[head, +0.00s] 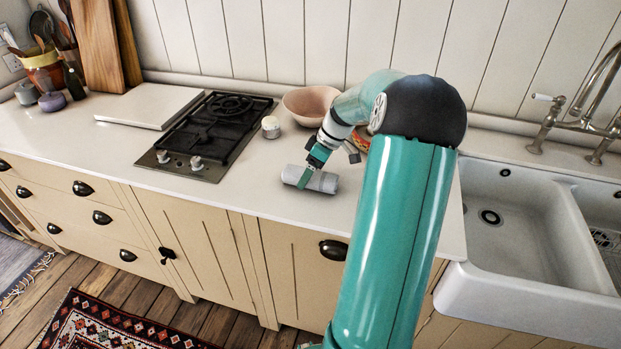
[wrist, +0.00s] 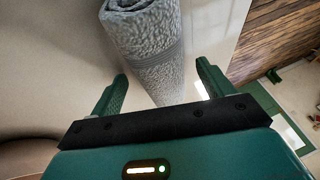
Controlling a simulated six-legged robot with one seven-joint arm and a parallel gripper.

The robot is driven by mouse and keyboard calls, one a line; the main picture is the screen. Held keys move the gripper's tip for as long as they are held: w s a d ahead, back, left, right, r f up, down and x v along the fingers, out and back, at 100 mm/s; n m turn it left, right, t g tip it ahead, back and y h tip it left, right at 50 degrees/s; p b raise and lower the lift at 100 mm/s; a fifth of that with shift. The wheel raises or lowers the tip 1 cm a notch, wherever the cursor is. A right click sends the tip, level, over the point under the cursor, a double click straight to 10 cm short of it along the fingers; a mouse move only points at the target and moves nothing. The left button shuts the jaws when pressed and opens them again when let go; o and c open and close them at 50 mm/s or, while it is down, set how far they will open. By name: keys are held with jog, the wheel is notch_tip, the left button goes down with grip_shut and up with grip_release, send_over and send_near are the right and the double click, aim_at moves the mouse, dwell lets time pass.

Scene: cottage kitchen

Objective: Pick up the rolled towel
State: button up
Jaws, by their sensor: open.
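The rolled towel (head: 322,182) is grey and lies on the white countertop, near its front edge, to the right of the stove. In the wrist view the towel (wrist: 145,45) runs from the top down to between the two fingers. My gripper (head: 306,178) is at the towel from above in the head view. In the wrist view my gripper (wrist: 160,88) is open, with one green finger on each side of the towel's near end. Gaps show between the fingers and the towel. I cannot tell how low the fingertips are beside it.
A pink bowl (head: 309,105) and a small white jar (head: 271,127) stand behind the towel. A gas stove (head: 215,130) is to the left. A double sink (head: 520,220) is to the right. The countertop left of the stove (head: 90,135) is mostly clear.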

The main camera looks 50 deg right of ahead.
jog(key=shift+f, duration=0.1)
dwell(0.3)
jog(key=shift+c, duration=0.7)
jog(key=c, duration=0.9)
jog(key=shift+c, duration=0.2)
jog(key=shift+r, duration=0.4)
notch_tip(320, 180, up, 2)
jog(key=shift+r, duration=0.25)
jog(key=s+r, duration=0.4)
jog(key=r, duration=0.1)
jog(key=shift+s+d+r, duration=0.2)
jog(key=shift+s+r, duration=0.15)
jog(key=shift+s, duration=0.05)
jog(key=s+r, duration=0.4)
jog(key=s, duration=0.5)
jog(key=shift+r, duration=0.15)
jog(key=shift+s+d, duration=0.1)
